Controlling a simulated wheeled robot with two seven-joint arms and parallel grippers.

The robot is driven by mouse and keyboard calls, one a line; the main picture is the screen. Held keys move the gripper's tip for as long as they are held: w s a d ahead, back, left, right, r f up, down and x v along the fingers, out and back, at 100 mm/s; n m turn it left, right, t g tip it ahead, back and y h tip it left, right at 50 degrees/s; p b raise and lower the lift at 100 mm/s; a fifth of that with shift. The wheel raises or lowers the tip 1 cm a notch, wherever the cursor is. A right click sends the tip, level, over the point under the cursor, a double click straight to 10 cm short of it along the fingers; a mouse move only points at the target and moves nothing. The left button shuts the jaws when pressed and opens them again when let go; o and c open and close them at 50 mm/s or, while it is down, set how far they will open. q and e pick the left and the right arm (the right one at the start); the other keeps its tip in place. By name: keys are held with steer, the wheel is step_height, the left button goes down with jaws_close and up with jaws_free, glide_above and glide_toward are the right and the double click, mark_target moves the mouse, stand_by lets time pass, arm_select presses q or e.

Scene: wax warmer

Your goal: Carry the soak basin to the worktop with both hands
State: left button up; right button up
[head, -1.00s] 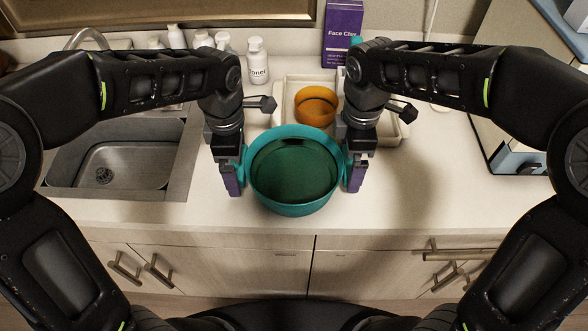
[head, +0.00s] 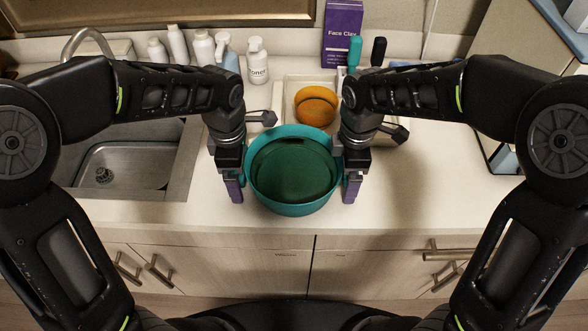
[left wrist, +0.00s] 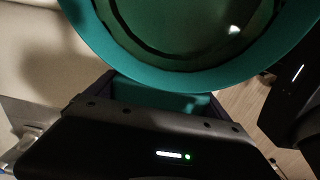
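The soak basin (head: 293,208) is a round teal bowl with dark green liquid inside. It is between my two grippers, over the front part of the worktop (head: 420,210). It looks about level; I cannot tell whether its base touches the worktop. My left gripper (head: 233,185) is at the basin's left side. In the left wrist view, the basin's rim (left wrist: 150,75) fills the top, and a teal handle sits between the fingers of the left gripper (left wrist: 160,98). My right gripper (head: 352,185) is at the basin's right side, its fingers around the handle there, mostly hidden.
An orange bowl (head: 316,106) stands on a pale tray (head: 290,84) just behind the basin. A sink (head: 125,165) is at the left. Several white bottles (head: 257,62) and a purple Face Clay box (head: 343,32) stand at the back. The worktop to the right is clear.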

arm_select(q)
steer(key=c, duration=1.3)
arm_select(e)
steer(key=c, duration=1.3)
arm_select(q)
steer(key=shift+r, duration=0.15)
arm_select(e)
steer(key=shift+w+r, duration=0.1)
steer(key=shift+r, duration=0.05)
arm_select(q)
steer(key=shift+w+r, duration=0.1)
arm_select(e)
steer(key=shift+r, duration=0.1)
